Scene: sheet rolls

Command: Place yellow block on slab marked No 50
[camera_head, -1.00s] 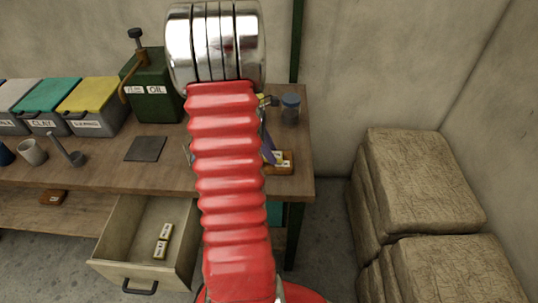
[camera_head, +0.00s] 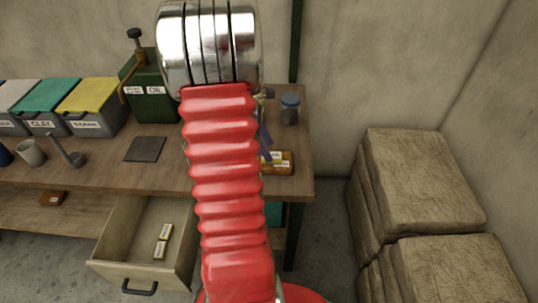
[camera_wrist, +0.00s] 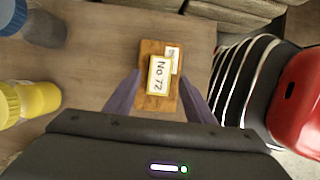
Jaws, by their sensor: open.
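A small block with a yellow rim and a white label reading "No 72" (camera_wrist: 158,76) lies on a brown wooden slab (camera_wrist: 148,47) in the wrist view. The slab has its own white label, partly covered by the block and not readable. My gripper (camera_wrist: 160,80) is open, with one purple finger on each side of the block and slab; I cannot tell whether they touch. In the head view the slab (camera_head: 285,169) sits near the bench's right end, partly hidden by my red arm.
A dark jar (camera_head: 290,110) stands behind the slab. A yellow container (camera_wrist: 38,98) is left of it in the wrist view. Another brown slab (camera_head: 52,198) lies on the lower shelf. Stacked bales (camera_head: 420,185) stand right.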

